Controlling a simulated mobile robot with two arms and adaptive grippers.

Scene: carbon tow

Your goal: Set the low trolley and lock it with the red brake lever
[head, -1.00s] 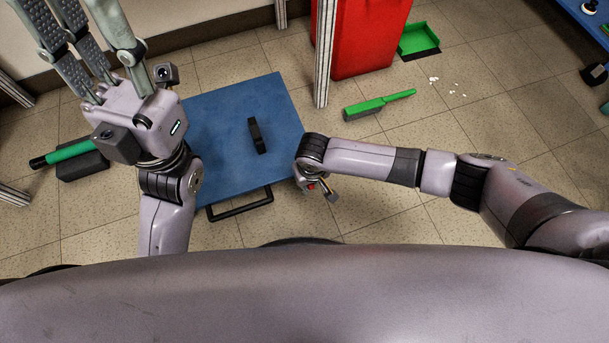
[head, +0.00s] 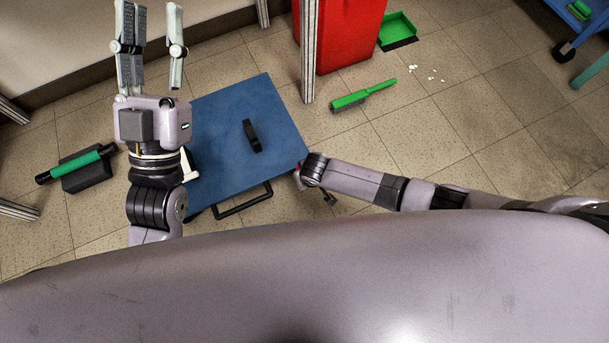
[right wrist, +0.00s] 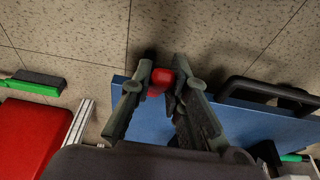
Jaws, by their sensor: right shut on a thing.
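The low trolley (head: 225,160) is a flat blue deck on the floor in the middle of the head view, with a black loop handle (head: 243,203) at its near edge. The red brake lever (right wrist: 160,78) sits by the deck's edge in the right wrist view. My right gripper (right wrist: 162,74) is shut on it, one finger on each side; in the head view this gripper is mostly hidden behind my wrist at the deck's right corner.
A black bracket-like part (head: 251,136) stands on the deck. A metal post (head: 308,50) and red bin (head: 345,35) stand behind. A green brush (head: 364,95) and green dustpan (head: 398,30) lie to the right. A green-and-black tool (head: 75,165) lies left.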

